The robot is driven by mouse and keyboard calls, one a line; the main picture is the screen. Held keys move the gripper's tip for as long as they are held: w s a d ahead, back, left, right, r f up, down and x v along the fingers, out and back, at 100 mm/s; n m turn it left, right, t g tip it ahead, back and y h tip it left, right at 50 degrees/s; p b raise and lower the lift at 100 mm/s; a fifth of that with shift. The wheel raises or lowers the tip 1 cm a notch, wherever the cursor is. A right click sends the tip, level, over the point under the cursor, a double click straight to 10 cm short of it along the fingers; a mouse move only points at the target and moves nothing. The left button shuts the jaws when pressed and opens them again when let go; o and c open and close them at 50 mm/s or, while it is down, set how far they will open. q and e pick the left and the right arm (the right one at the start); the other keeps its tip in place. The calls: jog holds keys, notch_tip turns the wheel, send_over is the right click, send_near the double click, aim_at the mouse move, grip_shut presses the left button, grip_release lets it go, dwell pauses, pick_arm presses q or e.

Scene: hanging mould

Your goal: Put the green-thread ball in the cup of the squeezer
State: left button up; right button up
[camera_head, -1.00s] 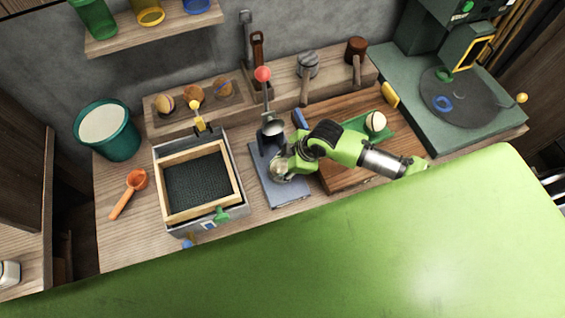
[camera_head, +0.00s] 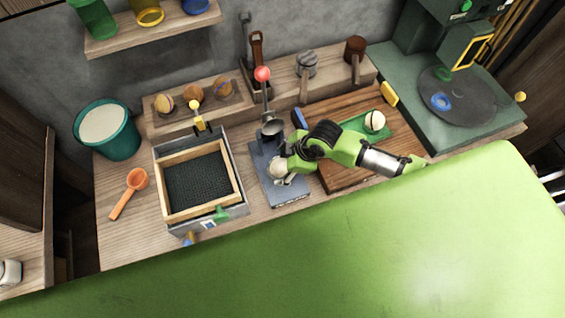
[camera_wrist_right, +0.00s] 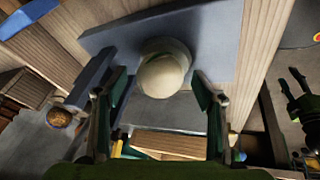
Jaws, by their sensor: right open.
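The squeezer (camera_head: 292,196) is a blue-grey press with a flat base and a red-knobbed lever (camera_head: 263,74) standing up behind it. A cream ball (camera_wrist_right: 163,74) sits at its cup, with a pale rim around it in the right wrist view. Another cream ball with a dark band (camera_head: 375,121) lies on a green mat (camera_head: 386,133). My left gripper is not in view.
A wooden-framed box (camera_head: 242,190) stands left of the squeezer, with an orange scoop (camera_head: 137,180) and teal bucket (camera_head: 131,145) beyond. Several balls sit in a wooden rack (camera_head: 235,101) behind. A wooden board (camera_head: 345,178) lies close on the right.

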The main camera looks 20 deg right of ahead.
jog(key=v, duration=1.2)
